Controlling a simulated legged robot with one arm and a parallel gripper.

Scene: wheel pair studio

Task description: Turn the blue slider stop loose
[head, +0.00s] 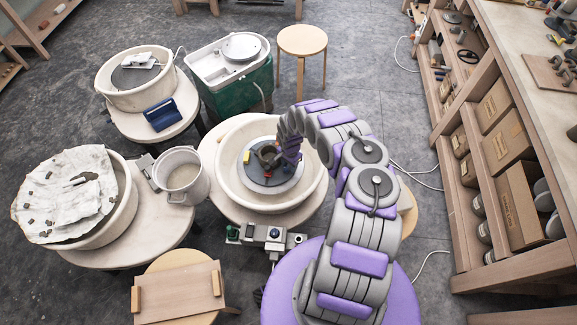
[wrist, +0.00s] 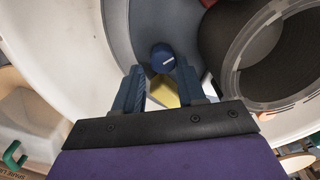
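The blue slider stop (wrist: 162,58) shows in the wrist view as a round dark blue knob with a small white mark. It sits on the grey wheel head (wrist: 125,25). My gripper (wrist: 161,70) is open, with its two fingertips on either side of the knob's near edge; a gap shows, and I cannot tell the depth between them. A yellow piece (wrist: 163,92) shows between the fingers. In the head view my gripper (head: 280,160) is over the wheel head (head: 257,181), and I cannot make out the blue stop there. A yellow stop (head: 248,157) and a red piece (head: 267,175) show.
A dark round pot (head: 268,151) stands on the wheel head; a dark vessel with a clear rim (wrist: 245,60) is close to the right finger. The white splash pan (head: 233,192) surrounds the wheel. A bucket (head: 181,178) stands left, a control box (head: 268,236) in front.

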